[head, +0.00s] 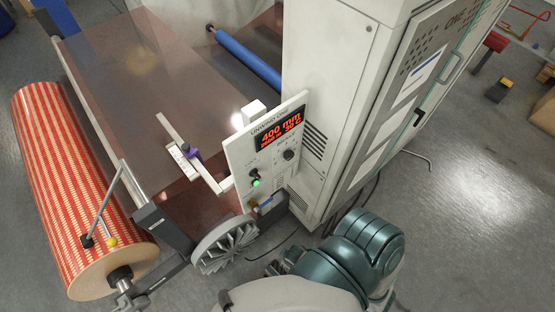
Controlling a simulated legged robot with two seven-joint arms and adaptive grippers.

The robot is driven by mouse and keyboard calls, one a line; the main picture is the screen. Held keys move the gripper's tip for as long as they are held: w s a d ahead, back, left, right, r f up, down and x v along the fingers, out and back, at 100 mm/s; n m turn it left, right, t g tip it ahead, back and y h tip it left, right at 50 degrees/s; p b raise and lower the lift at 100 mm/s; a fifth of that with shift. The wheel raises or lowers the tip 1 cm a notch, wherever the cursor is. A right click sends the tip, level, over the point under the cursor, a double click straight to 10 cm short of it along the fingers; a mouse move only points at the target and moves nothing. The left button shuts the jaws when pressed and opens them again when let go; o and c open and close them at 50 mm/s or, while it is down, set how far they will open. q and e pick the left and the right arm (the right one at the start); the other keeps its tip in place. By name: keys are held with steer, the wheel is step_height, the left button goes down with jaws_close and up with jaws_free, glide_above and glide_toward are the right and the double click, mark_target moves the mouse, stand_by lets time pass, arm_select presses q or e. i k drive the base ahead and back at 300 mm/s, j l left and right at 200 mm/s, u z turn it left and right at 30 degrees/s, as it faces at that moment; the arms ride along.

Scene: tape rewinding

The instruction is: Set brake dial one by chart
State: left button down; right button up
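The unwind control panel (264,153) stands upright on the side of the grey cabinet. Its red display (280,130) reads 400 mm, with a smaller second line that I cannot read surely. A black dial (289,155) sits below the display, with its setting too small to read. A black knob (254,173) sits at the lower left, just above a lit green button (256,183). I cannot tell which is brake dial one. Teal links of my own arm show at the bottom right, apart from the panel. I make out neither gripper.
A red-and-cream striped roll (72,180) lies at the left. A finned wheel (225,245) stands below the panel. A measuring bar with a purple slider (191,151) juts left of it. The tall cabinet (340,90) carries paper sheets (416,78). Floor at right is mostly clear.

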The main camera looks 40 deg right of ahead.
mark_target(289, 154)
steer(key=l+z, duration=0.1)
steer(key=z, duration=0.25)
steer(key=l+z, duration=0.15)
steer(key=z, duration=0.2)
steer(key=l+z, duration=0.1)
steer(key=z, duration=0.25)
steer(key=k+l, duration=0.15)
steer(key=k, duration=0.3)
steer(key=u, duration=0.25)
steer(key=l+u, duration=0.35)
steer(key=i+l+u, duration=0.1)
steer(key=u, duration=0.25)
steer(key=l+u, duration=0.35)
